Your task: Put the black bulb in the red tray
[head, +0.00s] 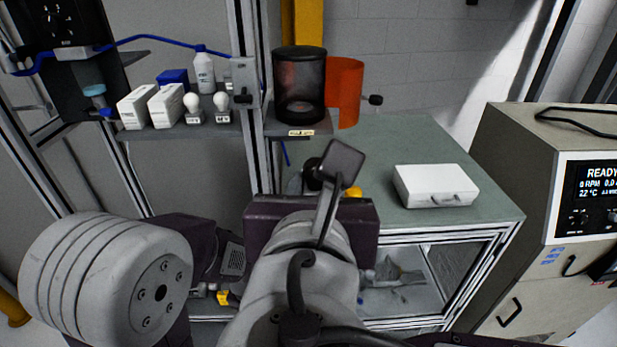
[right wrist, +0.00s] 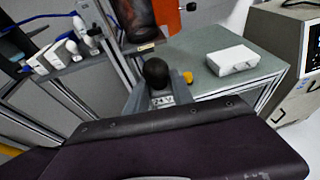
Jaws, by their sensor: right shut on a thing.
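The black bulb (right wrist: 157,73) shows in the right wrist view as a dark round globe above a pale, marked base. My right gripper (right wrist: 160,98) is shut on it, with the globe upward. In the head view the dark globe (head: 312,174) is partly hidden behind my right wrist, and the fingers are mostly hidden there. The bulb appears in front of the near left corner of the green-grey table; its exact height is unclear. I cannot make out a red tray in either view. My left gripper is not in view.
White bulbs (head: 192,104), white boxes (head: 137,107) and a bottle (head: 204,70) stand on the left shelf. A white case (head: 434,186) lies on the table (head: 390,150); a machine (head: 525,180) stands right.

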